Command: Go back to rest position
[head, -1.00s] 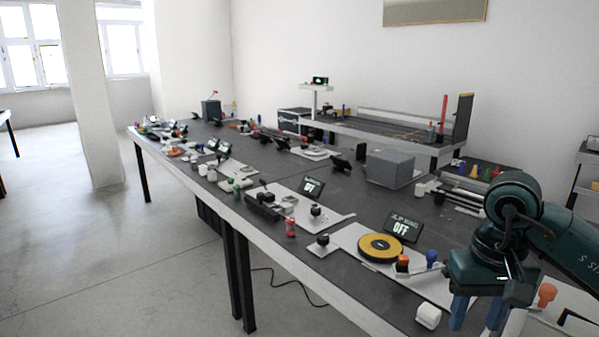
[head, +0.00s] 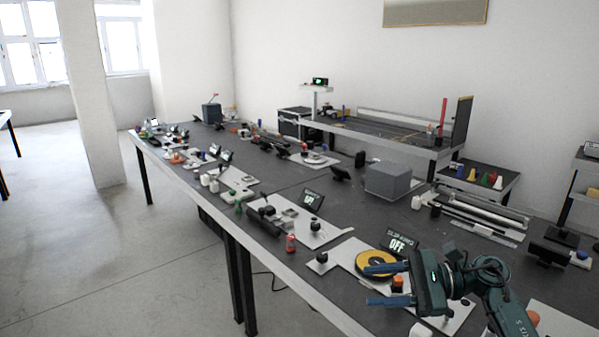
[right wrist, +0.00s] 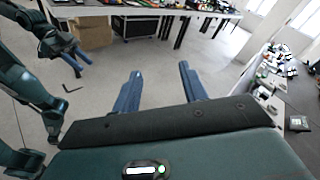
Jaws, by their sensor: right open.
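My right gripper (head: 368,286) is at the lower right of the head view, above the near edge of the long table. Its blue fingers point left, spread apart with nothing between them. One finger overlaps the yellow disc in the picture. In the right wrist view the same open fingers (right wrist: 158,75) point out over the floor, with the table to their right. My left gripper (right wrist: 76,62) shows small at the left of the right wrist view, over the floor. Its opening is too small to judge. It is not in the head view.
The long dark table (head: 290,185) carries many small devices. Near my right gripper are a yellow disc (head: 368,257), an orange-topped knob (head: 397,283) and a display reading OFF (head: 400,244). A grey box (head: 388,181) stands further back. The floor (head: 110,260) at left is clear.

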